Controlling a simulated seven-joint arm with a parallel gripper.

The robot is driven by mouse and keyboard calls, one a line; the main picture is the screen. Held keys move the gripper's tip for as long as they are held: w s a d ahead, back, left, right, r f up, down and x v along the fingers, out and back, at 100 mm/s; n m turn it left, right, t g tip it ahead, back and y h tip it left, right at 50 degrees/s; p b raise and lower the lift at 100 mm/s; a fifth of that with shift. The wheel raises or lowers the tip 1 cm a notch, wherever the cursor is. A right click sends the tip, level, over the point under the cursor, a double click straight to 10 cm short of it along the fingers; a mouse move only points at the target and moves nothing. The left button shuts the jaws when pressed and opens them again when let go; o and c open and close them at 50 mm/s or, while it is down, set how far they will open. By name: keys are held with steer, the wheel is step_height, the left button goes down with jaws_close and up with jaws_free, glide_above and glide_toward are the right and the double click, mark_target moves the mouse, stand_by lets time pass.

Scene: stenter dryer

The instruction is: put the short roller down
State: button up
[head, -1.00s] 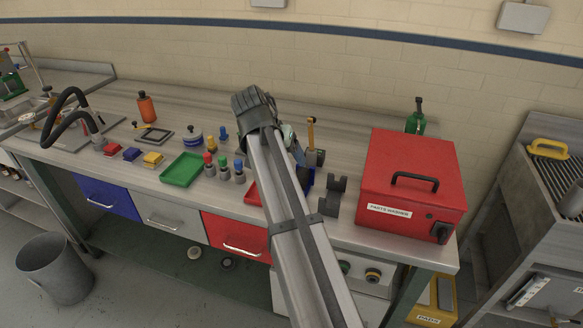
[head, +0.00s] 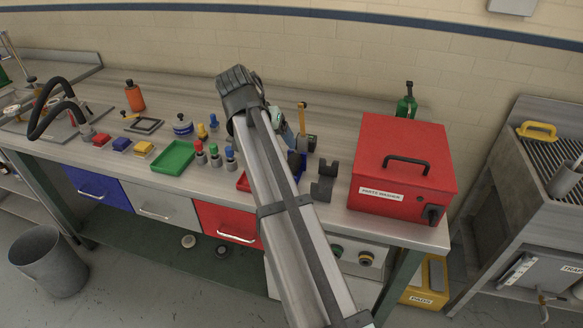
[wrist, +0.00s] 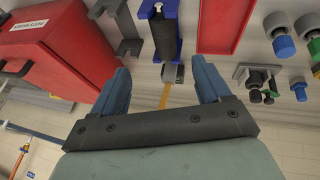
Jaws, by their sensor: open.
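A short dark roller (wrist: 165,38) shows in the wrist view, lying along a blue holder (wrist: 158,9). My gripper (wrist: 163,86) is open, its two blue-grey fingers apart with nothing held between them. The roller is just beyond the fingertips, roughly in line with the gap. In the head view my arm covers most of this spot; part of the blue holder (head: 298,163) shows beside it, and I cannot make out the roller clearly there.
Dark notched blocks (head: 323,180) stand right of the holder, before a red parts washer (head: 402,165). A yellow-handled tool (head: 302,118) stands behind. A red tray (wrist: 216,22) lies beside the holder. Several colour-topped pieces and a green tray (head: 173,158) are further left.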

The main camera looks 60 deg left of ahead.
mark_target(291, 164)
steer(key=x, duration=0.7)
steer(key=shift+w+f, duration=0.1)
steer(key=shift+f, duration=0.15)
steer(key=shift+a+x, duration=0.25)
steer(key=shift+x, duration=1.1)
steer(key=shift+a+x, duration=0.2)
steer(key=shift+x, duration=1.15)
steer(key=c, duration=1.3)
steer(key=shift+o, duration=0.2)
steer(key=shift+c, duration=0.5)
